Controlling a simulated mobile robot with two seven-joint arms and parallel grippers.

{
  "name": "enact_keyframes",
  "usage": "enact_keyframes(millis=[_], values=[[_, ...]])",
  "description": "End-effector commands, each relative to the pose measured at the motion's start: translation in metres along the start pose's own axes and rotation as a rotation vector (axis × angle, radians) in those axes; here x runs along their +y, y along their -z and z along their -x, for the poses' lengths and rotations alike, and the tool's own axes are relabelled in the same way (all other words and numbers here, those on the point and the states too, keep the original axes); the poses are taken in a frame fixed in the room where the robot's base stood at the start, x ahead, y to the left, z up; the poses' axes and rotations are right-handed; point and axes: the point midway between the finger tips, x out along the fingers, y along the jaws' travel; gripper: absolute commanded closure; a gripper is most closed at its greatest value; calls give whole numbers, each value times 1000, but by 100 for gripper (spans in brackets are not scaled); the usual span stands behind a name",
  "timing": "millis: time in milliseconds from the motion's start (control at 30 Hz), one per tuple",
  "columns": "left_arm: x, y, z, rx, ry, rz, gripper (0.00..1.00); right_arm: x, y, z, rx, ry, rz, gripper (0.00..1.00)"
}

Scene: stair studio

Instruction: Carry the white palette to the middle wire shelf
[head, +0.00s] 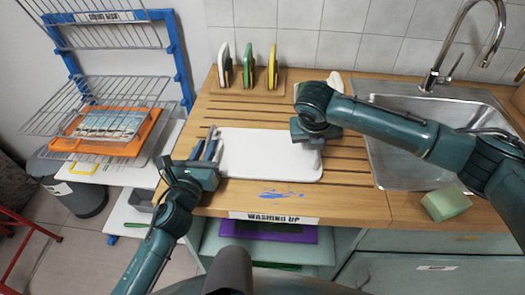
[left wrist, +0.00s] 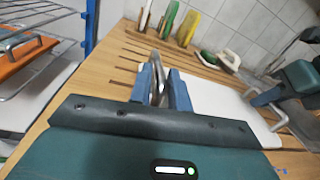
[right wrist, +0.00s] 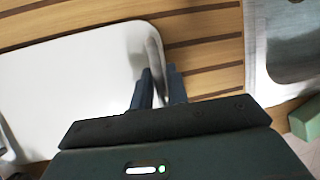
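The white palette (head: 268,155) is a flat white board over the slatted wooden counter, with a raised grey handle at each end. My left gripper (head: 208,150) is at its left end, fingers on both sides of the left handle (left wrist: 158,82). My right gripper (head: 313,132) is at its right end, and the right wrist view shows the right handle (right wrist: 154,48) between the fingers. Both grippers look shut on the handles. Whether the palette touches the counter is unclear. The middle wire shelf (head: 135,92) is on the blue-posted rack at left.
An orange tray (head: 138,143) with a picture lies low on the rack. Several coloured boards (head: 248,65) stand in a holder behind the palette. The sink (head: 400,165) and a green sponge (head: 446,203) are at right. A bin (head: 80,192) stands beneath the rack.

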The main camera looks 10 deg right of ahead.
Motion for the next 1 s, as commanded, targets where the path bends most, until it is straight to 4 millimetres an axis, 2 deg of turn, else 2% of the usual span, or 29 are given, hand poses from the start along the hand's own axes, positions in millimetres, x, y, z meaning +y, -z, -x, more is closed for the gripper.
enact_keyframes(millis=[33, 167, 233, 1000], values=[[0, 0, 0, 0, 0, 0, 86, 0, 0, 0, 0, 0, 0, 89], [0, 0, 0, 0, 0, 0, 96, 0, 0, 0, 0, 0, 0, 99], [0, 0, 0, 0, 0, 0, 100, 0, 0, 0, 0, 0, 0, 100], [0, 0, 0, 0, 2, -2, 100, -1, -1, 0, -1, 1, -1, 100]])
